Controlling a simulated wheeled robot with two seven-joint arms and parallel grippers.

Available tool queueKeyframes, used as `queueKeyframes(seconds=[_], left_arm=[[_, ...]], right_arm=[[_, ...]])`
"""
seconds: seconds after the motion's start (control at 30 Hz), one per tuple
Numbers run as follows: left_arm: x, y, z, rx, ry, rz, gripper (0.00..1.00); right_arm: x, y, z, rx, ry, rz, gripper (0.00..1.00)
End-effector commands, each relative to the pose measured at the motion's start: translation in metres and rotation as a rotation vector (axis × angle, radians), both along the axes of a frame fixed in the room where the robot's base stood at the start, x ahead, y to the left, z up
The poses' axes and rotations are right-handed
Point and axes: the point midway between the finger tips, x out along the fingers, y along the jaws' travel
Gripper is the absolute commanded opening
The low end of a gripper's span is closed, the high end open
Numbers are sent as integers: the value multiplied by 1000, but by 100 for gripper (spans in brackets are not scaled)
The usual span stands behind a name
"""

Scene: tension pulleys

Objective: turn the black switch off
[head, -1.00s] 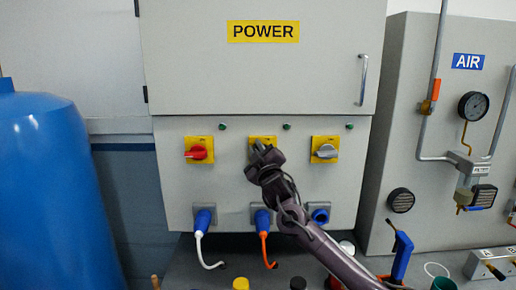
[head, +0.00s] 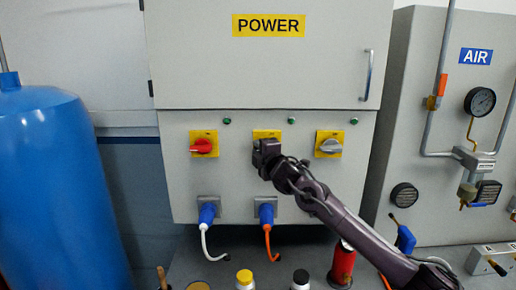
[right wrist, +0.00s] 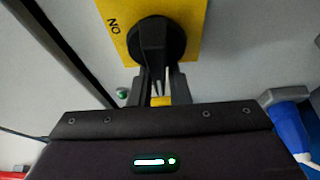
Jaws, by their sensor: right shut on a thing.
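The black switch (right wrist: 157,38) is a round knob with a raised handle on a yellow plate (head: 267,134), the middle one of three on the grey power panel. In the right wrist view the letters "ON" show on the plate, left of the knob. My right gripper (right wrist: 158,85) is shut on the switch handle, one finger on each side of it. In the head view my right gripper (head: 259,152) covers most of the knob, so its angle is hidden there. My left gripper is in neither view.
A red switch (head: 202,146) and a grey switch (head: 330,146) flank it. Blue plugs (head: 208,212) with cables sit below. A blue tank (head: 60,190) stands at left, the air panel (head: 430,180) at right. A red can (head: 342,265) stands below my arm.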

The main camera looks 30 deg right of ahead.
Motion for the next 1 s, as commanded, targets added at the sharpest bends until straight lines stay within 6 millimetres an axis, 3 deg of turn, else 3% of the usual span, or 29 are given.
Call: queueKeyframes(seconds=[0.6, 0.63, 0.77, 1.0], left_arm=[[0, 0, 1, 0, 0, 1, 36], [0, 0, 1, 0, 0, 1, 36], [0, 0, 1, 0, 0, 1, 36], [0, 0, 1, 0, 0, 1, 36]], right_arm=[[0, -1, -5, -38, 31, -4, 0], [0, -2, -5, -38, 31, -4, 19], [0, -2, -4, -37, 28, -4, 36], [0, -1, -2, -35, 23, -3, 38]])
